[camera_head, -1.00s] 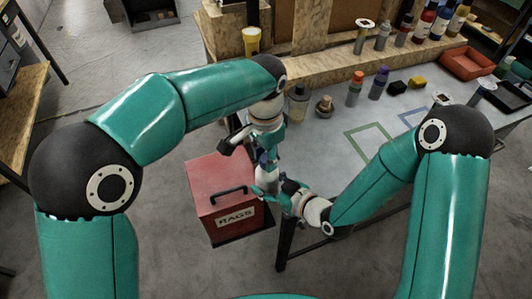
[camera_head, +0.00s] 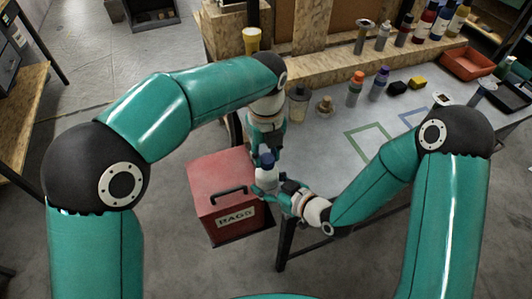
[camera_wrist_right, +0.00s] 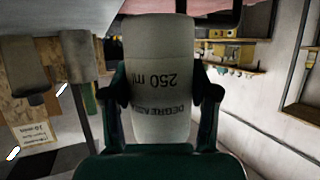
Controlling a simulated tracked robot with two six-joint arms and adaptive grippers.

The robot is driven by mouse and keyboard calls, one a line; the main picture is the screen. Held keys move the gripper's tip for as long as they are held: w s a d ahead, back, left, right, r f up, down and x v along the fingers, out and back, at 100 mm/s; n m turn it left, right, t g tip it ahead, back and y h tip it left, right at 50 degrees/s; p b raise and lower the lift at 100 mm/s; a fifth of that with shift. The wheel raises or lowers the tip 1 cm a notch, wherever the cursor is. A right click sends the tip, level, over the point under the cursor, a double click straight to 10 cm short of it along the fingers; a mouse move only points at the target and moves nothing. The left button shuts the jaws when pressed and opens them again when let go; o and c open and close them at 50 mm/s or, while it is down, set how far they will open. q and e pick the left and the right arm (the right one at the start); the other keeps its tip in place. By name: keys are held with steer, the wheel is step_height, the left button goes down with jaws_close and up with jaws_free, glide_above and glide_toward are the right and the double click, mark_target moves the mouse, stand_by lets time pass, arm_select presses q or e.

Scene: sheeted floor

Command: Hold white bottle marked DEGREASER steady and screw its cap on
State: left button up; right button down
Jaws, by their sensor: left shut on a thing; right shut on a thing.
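The white DEGREASER bottle (camera_head: 266,179) is held upright in front of the red box in the head view. In the right wrist view the bottle (camera_wrist_right: 160,75) appears upside down, with "250 ml" and part of DEGREASER readable. My right gripper (camera_head: 271,184) is shut on its body, one finger on each side. The dark blue cap (camera_head: 266,160) is at the bottle's top. My left gripper (camera_head: 266,150) comes from above and is shut on the cap; its fingers are partly hidden. How far the cap sits on the neck cannot be told.
A red RAGS box (camera_head: 224,200) with a black handle stands just left of the bottle. The table (camera_head: 320,150) behind holds a grey bottle (camera_head: 299,104), a brass-coloured piece (camera_head: 325,106), and orange-capped (camera_head: 355,90) and purple-capped (camera_head: 379,84) bottles.

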arm_select(q)
steer(key=m, duration=0.4)
steer(key=shift+w, duration=0.1)
steer(key=m, duration=0.5)
steer(key=shift+d, duration=0.15)
steer(key=o, duration=0.7)
steer(key=shift+r, duration=2.3)
